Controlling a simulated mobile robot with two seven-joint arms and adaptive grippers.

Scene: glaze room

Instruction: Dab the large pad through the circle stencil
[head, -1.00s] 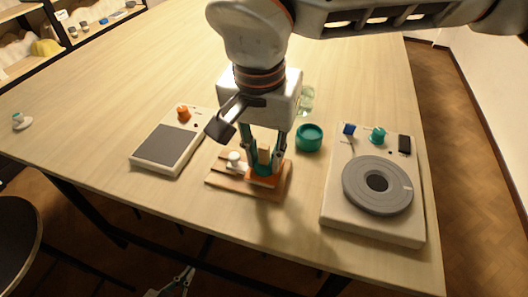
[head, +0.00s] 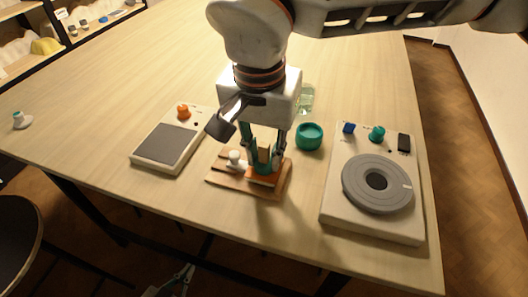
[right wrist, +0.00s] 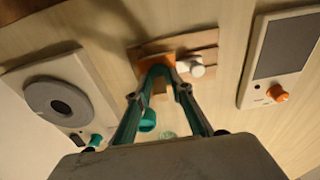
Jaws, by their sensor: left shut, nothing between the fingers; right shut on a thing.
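My right gripper (head: 265,165) is shut on a small pad with a pale wooden handle (head: 264,154), low over the wooden board (head: 222,180). An orange plate (head: 262,182), apparently the stencil, lies on the board below the fingers. It also shows in the right wrist view (right wrist: 158,58). The pad's underside and the stencil opening are hidden, so I cannot tell whether they touch. A white knobbed piece (head: 235,160) stands on the board, left of the fingers. My left gripper (head: 180,280) is shut and empty at the bottom edge, below the table.
A grey-topped scale (head: 168,146) with an orange knob stands left of the board. A teal cup (head: 309,137) and a clear glass (head: 306,97) stand behind it to the right. A turntable unit (head: 376,184) fills the right. The far tabletop is clear.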

